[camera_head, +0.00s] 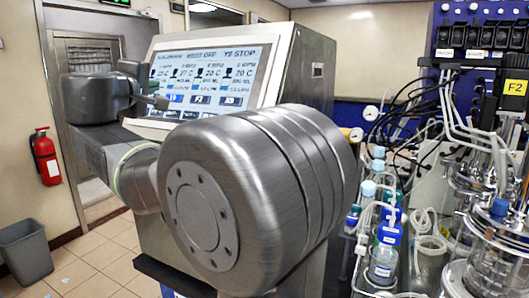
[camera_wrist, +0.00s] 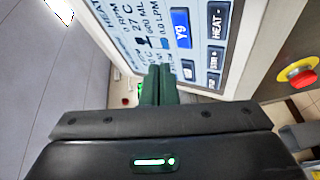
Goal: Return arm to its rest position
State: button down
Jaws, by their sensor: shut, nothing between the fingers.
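My gripper (camera_head: 158,102) is in front of the touchscreen (camera_head: 208,72) of the steel control cabinet, near its lower left part. In the wrist view, my gripper's fingers (camera_wrist: 160,70) are together, with nothing between them. The screen (camera_wrist: 158,15) fills the upper middle of that view, turned sideways, with blue and dark buttons. I cannot tell whether the fingertips touch the screen. My large grey arm joint fills the middle of the head view and hides the lower cabinet.
A red emergency button (camera_wrist: 298,73) sits on the cabinet beside the screen. Glass bioreactor vessels (camera_head: 495,255), bottles (camera_head: 388,235) and tubing crowd the right side. A red extinguisher (camera_head: 45,157) hangs on the left wall above a grey bin (camera_head: 25,252). Tiled floor is open at left.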

jog(key=s+r, duration=0.1)
jog(key=s+a+p, duration=0.1)
jog(key=s, duration=0.1)
jog(key=s+r+p, duration=0.1)
jog(key=shift+s+a+r, duration=0.2)
jog(key=shift+a+r, duration=0.1)
jog(key=shift+r, duration=0.05)
jog(key=w+f+b, duration=0.1)
jog(key=w+d+f+b, duration=0.1)
jog(key=w+f+b, duration=0.1)
jog(key=w, duration=0.1)
jog(key=shift+w+d, duration=0.1)
jog(key=shift+d, duration=0.2)
